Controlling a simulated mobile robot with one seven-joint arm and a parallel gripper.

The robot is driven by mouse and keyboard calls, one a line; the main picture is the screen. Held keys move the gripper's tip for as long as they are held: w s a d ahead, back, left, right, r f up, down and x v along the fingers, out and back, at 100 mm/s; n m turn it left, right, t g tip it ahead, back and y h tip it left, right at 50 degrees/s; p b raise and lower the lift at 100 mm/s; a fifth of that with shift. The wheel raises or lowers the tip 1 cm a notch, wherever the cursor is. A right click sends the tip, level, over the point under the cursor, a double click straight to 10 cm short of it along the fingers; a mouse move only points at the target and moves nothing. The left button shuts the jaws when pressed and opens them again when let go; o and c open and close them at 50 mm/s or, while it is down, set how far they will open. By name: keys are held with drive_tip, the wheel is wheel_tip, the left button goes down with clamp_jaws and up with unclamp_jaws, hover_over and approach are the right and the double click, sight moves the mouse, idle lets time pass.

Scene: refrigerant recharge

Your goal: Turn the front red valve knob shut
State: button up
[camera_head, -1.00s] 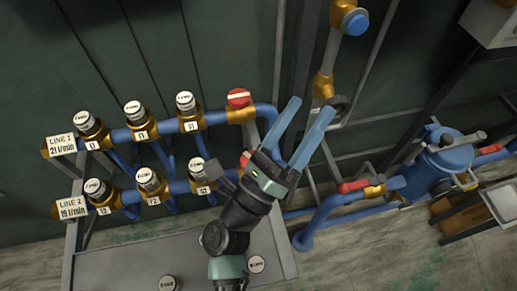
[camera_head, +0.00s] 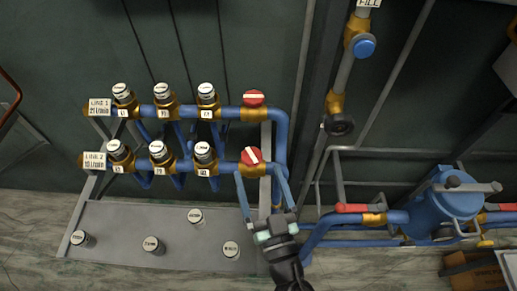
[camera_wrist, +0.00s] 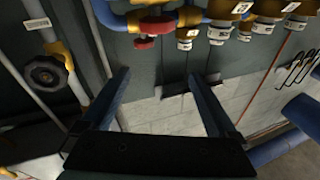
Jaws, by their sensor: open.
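The front red valve knob (camera_head: 251,155) sits at the right end of the LINE 2 pipe, with a white bar that runs steeply slanted. The back red knob (camera_head: 254,98) ends the LINE 1 pipe, its white bar level. My gripper (camera_head: 258,172) is open and empty, its two blue fingers pointing up toward the front knob, the tips on either side of its lower part. I cannot tell whether they touch it. In the wrist view, the open gripper (camera_wrist: 158,76) has a red knob (camera_wrist: 145,42) beyond its tips; a second red one overlaps it.
Several white-capped valves (camera_head: 204,152) stand left of the knobs on the blue pipes. A black round knob (camera_head: 339,124) hangs on a pipe to the right. A red lever (camera_head: 352,208) and a blue tank (camera_head: 447,207) are farther right. A grey panel (camera_head: 130,220) lies below the pipes.

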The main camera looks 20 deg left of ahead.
sight(252, 159)
drive_tip(key=w+a+f+b, duration=0.1)
drive_tip(key=w+a, duration=0.2)
drive_tip(key=w, duration=0.2)
drive_tip(key=w+a+f+n+g+b, duration=0.1)
drive_tip(key=w+a+f, duration=0.1)
drive_tip(key=w, duration=0.3)
drive_tip(key=shift+a+f+n+h, duration=0.25)
drive_tip(key=shift+a+n+h, duration=0.05)
drive_tip(key=shift+a, duration=0.3)
drive_tip(key=shift+s, duration=0.1)
drive_tip(key=c, duration=1.4)
